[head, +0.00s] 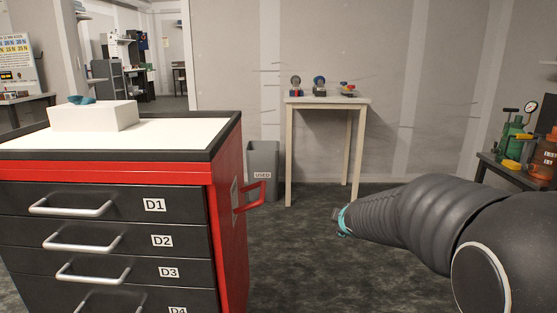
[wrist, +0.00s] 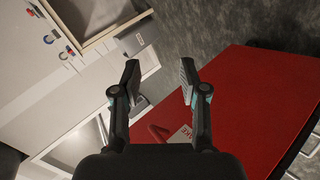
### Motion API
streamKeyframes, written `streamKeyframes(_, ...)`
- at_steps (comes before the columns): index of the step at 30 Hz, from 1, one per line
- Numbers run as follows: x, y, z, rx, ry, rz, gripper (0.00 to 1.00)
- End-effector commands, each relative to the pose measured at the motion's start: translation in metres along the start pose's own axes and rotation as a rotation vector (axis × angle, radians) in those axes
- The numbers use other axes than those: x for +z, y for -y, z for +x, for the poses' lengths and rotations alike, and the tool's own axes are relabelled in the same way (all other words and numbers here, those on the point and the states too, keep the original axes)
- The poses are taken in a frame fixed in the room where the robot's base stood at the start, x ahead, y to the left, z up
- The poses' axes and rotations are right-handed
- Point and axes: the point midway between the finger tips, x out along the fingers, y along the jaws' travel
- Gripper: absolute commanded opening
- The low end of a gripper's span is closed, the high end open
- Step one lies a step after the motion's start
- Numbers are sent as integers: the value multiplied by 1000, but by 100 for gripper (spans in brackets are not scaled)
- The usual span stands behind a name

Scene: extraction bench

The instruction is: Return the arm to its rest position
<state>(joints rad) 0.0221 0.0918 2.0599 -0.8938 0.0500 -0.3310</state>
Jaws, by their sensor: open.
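My arm reaches in from the right of the head view, low over the floor. My gripper (head: 341,220) is mostly hidden behind its own wrist there, with a teal part showing. In the wrist view its two fingers (wrist: 160,78) stand apart with nothing between them. The gripper is in the open space to the right of the red drawer cabinet (head: 229,240), apart from it in the head view. The cabinet's red side panel (wrist: 255,95) fills the right of the wrist view.
The cabinet's red side handle (head: 250,197) sticks out towards the arm. A grey bin marked USED (head: 262,160) and a small table (head: 328,101) with several small objects stand at the wall. A bench (head: 515,171) with bottles is at right. A white box (head: 92,117) sits on the cabinet.

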Motion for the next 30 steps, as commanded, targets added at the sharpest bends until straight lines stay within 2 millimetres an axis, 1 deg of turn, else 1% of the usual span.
streamKeyframes(1, 17, 10, -18, -23, 72, 110, 43)
streamKeyframes(2, 28, 18, -29, -40, 118, 183, 43)
streamKeyframes(3, 41, 30, -45, -64, 179, 280, 43)
streamKeyframes(5, 58, 50, -70, -102, 262, 420, 43)
streamKeyframes(6, 66, 64, -88, -128, 310, 505, 43)
streamKeyframes(7, 72, 74, -100, -147, 344, 566, 43)
streamKeyframes(8, 76, 85, -113, -166, 375, 623, 43)
streamKeyframes(9, 81, 99, -130, -192, 412, 694, 43)
streamKeyframes(11, 85, 120, -154, -231, 458, 794, 43)
streamKeyframes(12, 86, 133, -170, -257, 484, 854, 43)
streamKeyframes(14, 87, 152, -192, -295, 514, 933, 43)
streamKeyframes(15, 86, 163, -207, -318, 527, 982, 43)
streamKeyframes(18, 82, 188, -238, -371, 539, 1077, 43)
streamKeyframes(21, 77, 204, -263, -399, 514, 1137, 43)
streamKeyframes(23, 74, 208, -274, -397, 482, 1160, 43)
streamKeyframes(27, 72, 206, -290, -363, 420, 1173, 43)
streamKeyframes(30, 70, 201, -298, -342, 389, 1176, 43)
